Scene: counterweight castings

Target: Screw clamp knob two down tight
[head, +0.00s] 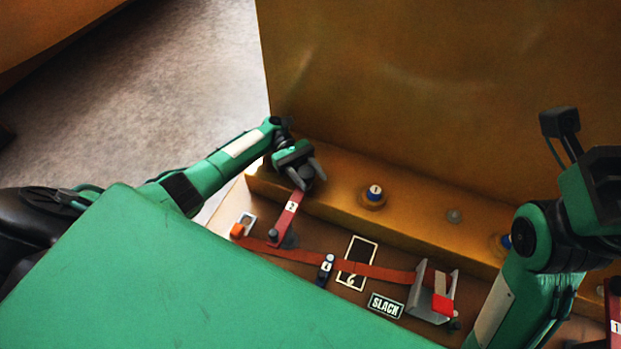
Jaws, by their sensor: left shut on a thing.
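The red clamp bar (287,219) marked 2 slants across the edge of the brown ledge in the head view. My left gripper (314,175) is at the bar's upper end, its dark fingers closed around clamp knob two. The fingers hide most of the knob, so the gap between it and the bar cannot be judged. The bar's lower end rests near a grey round post (288,240). My right arm stands at the right; its dark wrist is cut by the picture edge and its fingertips cannot be made out.
A blue-and-white capped post (375,193) stands on the ledge. A tall brown wall (440,90) rises behind. Another red bar (613,315) shows lower right.

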